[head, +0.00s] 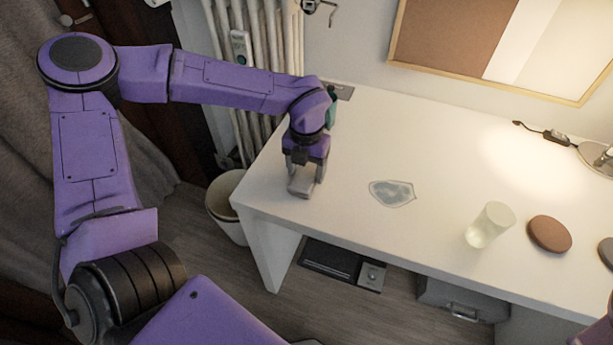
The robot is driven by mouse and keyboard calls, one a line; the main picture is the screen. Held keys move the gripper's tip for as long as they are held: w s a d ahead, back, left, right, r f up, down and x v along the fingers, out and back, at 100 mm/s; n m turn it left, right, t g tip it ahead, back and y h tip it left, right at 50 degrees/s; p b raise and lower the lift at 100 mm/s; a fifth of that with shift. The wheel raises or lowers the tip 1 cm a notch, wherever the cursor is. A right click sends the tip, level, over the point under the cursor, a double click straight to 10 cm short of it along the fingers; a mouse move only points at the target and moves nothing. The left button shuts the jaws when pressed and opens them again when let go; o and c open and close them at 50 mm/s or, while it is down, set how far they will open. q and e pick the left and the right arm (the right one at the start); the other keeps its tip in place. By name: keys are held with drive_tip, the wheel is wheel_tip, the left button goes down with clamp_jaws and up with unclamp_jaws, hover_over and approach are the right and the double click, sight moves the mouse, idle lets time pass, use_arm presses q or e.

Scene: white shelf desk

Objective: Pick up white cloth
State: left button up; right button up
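My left gripper (303,185) points down at the left end of the white desk (360,125), close to its top. A small pale patch, perhaps the white cloth (301,188), shows at its fingertips. I cannot tell whether the fingers are shut on it, and the gripper hides part of that spot. A flat, grey-blue, irregular patch (392,193) lies on the desk to the right of the gripper, apart from it. It looks like a spill, but I cannot be sure. My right gripper is not in view.
A frosted glass (490,225) and a round brown disc (549,234) stand toward the right front. A green object (332,110) is partly hidden behind my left wrist. A lamp base (598,157) stands at the far right. A bin (226,207) is beside the desk. The desk's back middle is clear.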

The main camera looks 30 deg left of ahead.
sight(307, 173)
use_arm(q)
drive_tip(key=shift+c, duration=0.8)
drive_tip(key=shift+r, duration=0.1)
drive_tip(key=shift+r, duration=0.25)
wheel_tip(307, 173, up, 3)
drive_tip(key=s+d+r, duration=0.1)
drive_tip(key=d+r, duration=0.1)
drive_tip(key=s+r, duration=0.1)
drive_tip(key=r, duration=0.1)
drive_tip(key=shift+s+d+r, duration=0.1)
drive_tip(key=shift+s+d, duration=0.2)
drive_tip(key=shift+d, duration=0.1)
drive_tip(key=s+d+r, duration=0.5)
drive_tip(key=s+d, duration=0.2)
drive_tip(key=shift+d+b, duration=0.15)
drive_tip(key=shift+b, duration=0.2)
drive_tip(key=shift+o, duration=0.9)
drive_tip(key=shift+r, duration=0.1)
drive_tip(key=shift+c, duration=0.3)
